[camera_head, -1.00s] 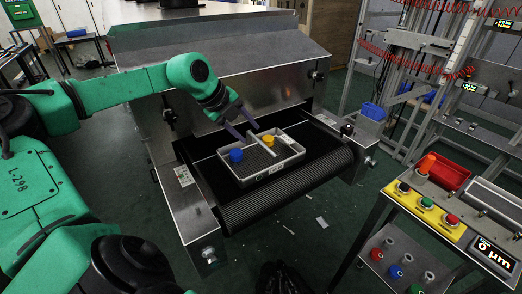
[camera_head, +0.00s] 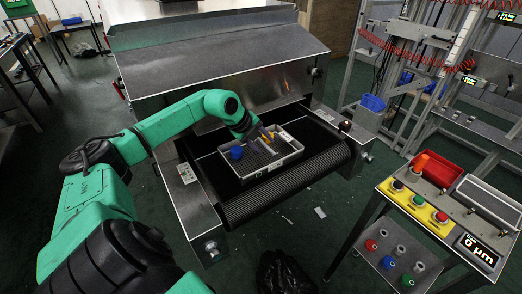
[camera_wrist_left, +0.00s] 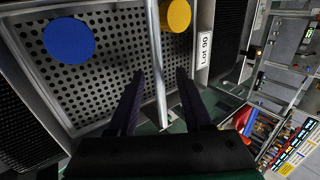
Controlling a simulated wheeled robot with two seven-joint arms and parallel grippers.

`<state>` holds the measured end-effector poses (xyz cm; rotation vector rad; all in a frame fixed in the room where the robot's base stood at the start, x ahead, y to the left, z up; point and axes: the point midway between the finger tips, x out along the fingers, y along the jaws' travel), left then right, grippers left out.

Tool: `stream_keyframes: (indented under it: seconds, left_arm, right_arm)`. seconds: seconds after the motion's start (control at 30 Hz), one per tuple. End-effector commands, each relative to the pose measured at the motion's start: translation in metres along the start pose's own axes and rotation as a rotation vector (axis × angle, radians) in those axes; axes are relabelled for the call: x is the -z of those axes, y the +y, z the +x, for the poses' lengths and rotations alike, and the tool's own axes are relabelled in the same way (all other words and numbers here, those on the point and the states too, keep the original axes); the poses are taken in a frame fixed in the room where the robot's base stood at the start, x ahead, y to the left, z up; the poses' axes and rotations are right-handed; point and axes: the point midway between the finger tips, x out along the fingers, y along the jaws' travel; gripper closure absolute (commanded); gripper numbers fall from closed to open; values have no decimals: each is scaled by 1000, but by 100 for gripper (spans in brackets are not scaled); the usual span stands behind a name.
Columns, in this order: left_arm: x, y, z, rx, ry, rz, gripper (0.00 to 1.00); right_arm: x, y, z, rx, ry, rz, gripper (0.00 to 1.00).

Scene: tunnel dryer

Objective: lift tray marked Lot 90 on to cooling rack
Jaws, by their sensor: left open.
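The grey perforated tray (camera_head: 272,168) lies on the black belt at the dryer's mouth. A label reading Lot 90 (camera_wrist_left: 205,50) is on its rim in the left wrist view. It holds a blue round piece (camera_head: 236,152) and a yellow one (camera_wrist_left: 178,14), with a thin metal bar (camera_wrist_left: 155,45) between them. My left gripper (camera_head: 268,140) is over the tray near the yellow piece. In the left wrist view its open fingers (camera_wrist_left: 157,88) stand either side of the bar; contact cannot be told. My right gripper is out of view. No rack is clearly identifiable as the cooling rack.
The steel dryer hood (camera_head: 220,62) rises behind the belt (camera_head: 290,192). A control stand (camera_head: 440,215) with buttons and a red bin (camera_head: 433,171) is at right. A blue bin (camera_head: 372,103) and metal frames stand behind.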

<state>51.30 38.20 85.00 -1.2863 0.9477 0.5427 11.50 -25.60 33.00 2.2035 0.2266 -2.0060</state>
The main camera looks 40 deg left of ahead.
Motion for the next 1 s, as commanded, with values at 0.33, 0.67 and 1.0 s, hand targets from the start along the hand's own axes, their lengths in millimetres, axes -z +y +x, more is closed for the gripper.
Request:
stream_keyframes:
  seconds: [0.33, 0.67, 1.0]
  left_arm:
    - [0, 1, 1, -1, -1, 1, 100]
    - [0, 1, 1, -1, 0, 1, 100]
    - [0, 1, 1, -1, 0, 1, 100]
  right_arm:
    - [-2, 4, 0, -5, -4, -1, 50]
    - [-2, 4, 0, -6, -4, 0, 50]
    - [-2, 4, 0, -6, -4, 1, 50]
